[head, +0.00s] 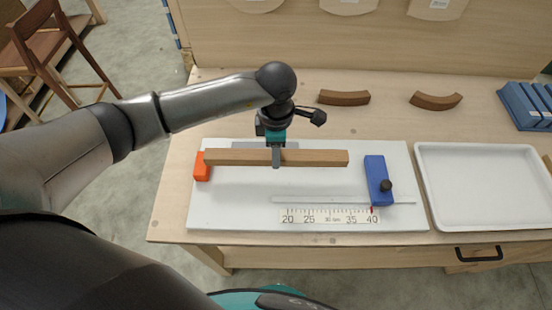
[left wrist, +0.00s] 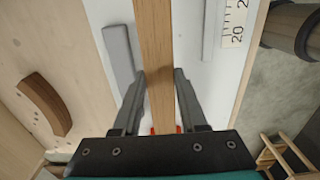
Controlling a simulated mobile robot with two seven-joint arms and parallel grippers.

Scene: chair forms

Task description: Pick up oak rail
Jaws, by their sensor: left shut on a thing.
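The oak rail (head: 320,158) is a straight light-brown bar lying left to right over the white board (head: 240,215). Its left end is at the orange stop block (head: 202,167); I cannot tell whether they touch. My left gripper (head: 276,160) comes down from above and is shut on the rail near its middle. In the left wrist view the rail (left wrist: 155,50) runs between the two fingers (left wrist: 159,100). I cannot tell whether the rail rests on the board or is slightly above it. My right gripper is not in view.
A blue slider block (head: 376,180) with a black knob stands right of the rail, by a printed scale (head: 330,216). Two curved brown pieces (head: 344,97) (head: 436,101) lie behind. An empty white tray (head: 480,185) is at right, with a blue rack (head: 525,105) behind it.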

